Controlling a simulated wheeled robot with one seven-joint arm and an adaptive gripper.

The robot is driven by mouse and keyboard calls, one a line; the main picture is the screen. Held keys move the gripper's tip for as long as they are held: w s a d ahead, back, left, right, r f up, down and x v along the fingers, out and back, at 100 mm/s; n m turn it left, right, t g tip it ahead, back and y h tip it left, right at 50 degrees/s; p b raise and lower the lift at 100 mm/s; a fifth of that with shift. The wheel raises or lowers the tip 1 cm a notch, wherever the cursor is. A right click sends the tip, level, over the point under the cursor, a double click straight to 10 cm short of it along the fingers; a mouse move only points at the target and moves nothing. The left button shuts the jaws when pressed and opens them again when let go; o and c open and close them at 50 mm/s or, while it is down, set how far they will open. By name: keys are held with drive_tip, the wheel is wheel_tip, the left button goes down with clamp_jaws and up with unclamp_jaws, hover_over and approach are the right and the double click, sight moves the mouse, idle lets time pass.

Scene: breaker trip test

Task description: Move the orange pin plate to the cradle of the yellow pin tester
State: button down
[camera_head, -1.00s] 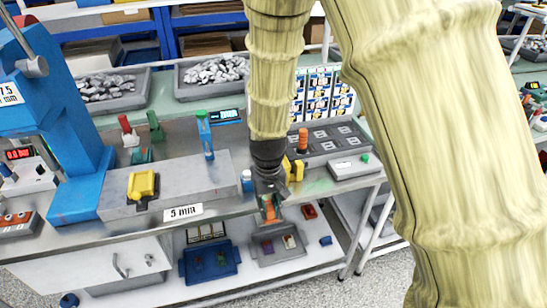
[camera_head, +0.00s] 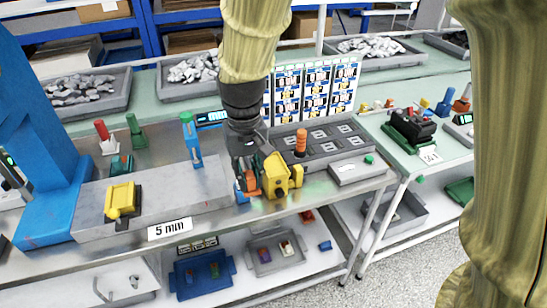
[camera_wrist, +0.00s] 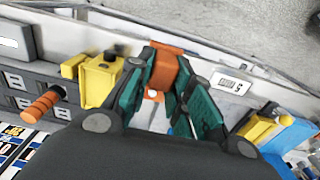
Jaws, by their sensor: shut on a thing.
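My gripper (camera_head: 250,178) is shut on the orange pin plate (camera_head: 252,184) near the front edge of the steel bench. In the wrist view the orange plate (camera_wrist: 166,68) sits between the two teal fingers, its outer end sticking out past the tips. A yellow tester-like block (camera_head: 274,174) stands just right of the gripper, and also shows left of the fingers in the wrist view (camera_wrist: 101,80). A second yellow device (camera_head: 122,200) is further left on the grey slab. I cannot tell whether the plate touches the near yellow block, and no cradle shows clearly.
An orange upright handle (camera_head: 300,141) stands on a dark socket panel (camera_head: 335,138) behind right. A blue post (camera_head: 192,140) stands behind left. A grey box (camera_head: 357,170) lies to the right. Trays with small parts are on the shelf below.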

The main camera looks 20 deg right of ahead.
drive_tip(key=w+d+p, duration=0.1)
drive_tip(key=w+d, duration=0.5)
drive_tip(key=w+d+f+p, duration=0.1)
drive_tip(key=w+d, duration=0.2)
drive_tip(key=shift+w+f+p, duration=0.1)
drive_tip(key=shift+w+p, duration=0.2)
drive_tip(key=shift+p, duration=0.05)
drive_tip(key=shift+w+d+f+p, duration=0.15)
drive_tip(key=shift+f+p, duration=0.35)
drive_tip(key=shift+f, duration=1.35)
drive_tip(key=shift+f, duration=0.15)
drive_tip(key=c, duration=1.3)
unclamp_jaws()
wheel_tip(320, 180, up, 12)
drive_tip(key=b, duration=0.1)
drive_tip(key=shift+r+b, duration=0.2)
drive_tip(key=shift+b, duration=0.15)
